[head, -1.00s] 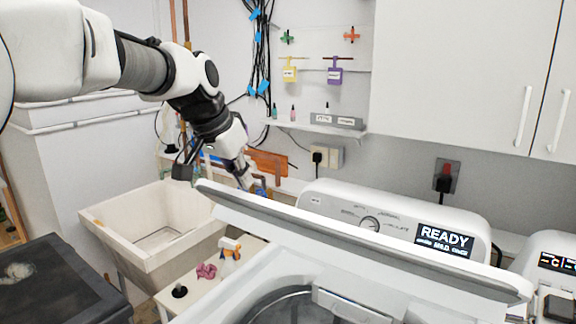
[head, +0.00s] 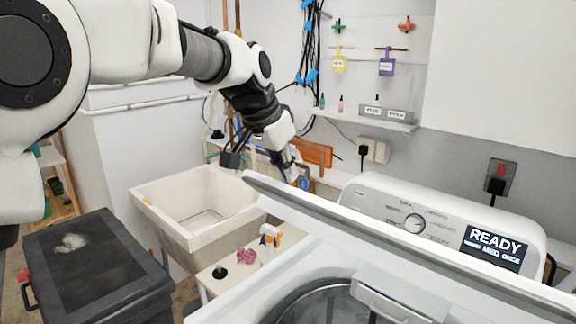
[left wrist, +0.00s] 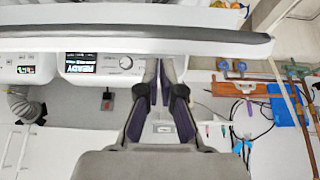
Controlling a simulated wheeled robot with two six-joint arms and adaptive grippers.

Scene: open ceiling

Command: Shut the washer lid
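The washer lid (head: 400,245) is white and stands raised over the washer, its edge running from centre left to the lower right. The washer's drum opening (head: 318,300) shows below it, uncovered. My left gripper (head: 297,178) is behind the lid's left end, near its far side; I cannot tell whether it touches. In the left wrist view, the gripper's fingers (left wrist: 158,68) are together and empty, tips near the lid's long dark edge (left wrist: 130,38). The washer's control panel (head: 440,215) reads READY. My right gripper is not in view.
A utility sink (head: 160,210) stands left of the washer, with a small white stand (head: 225,285) between them. A dark lidded bin (head: 95,265) is at lower left. A shelf (head: 375,118) and wall outlets are behind the washer.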

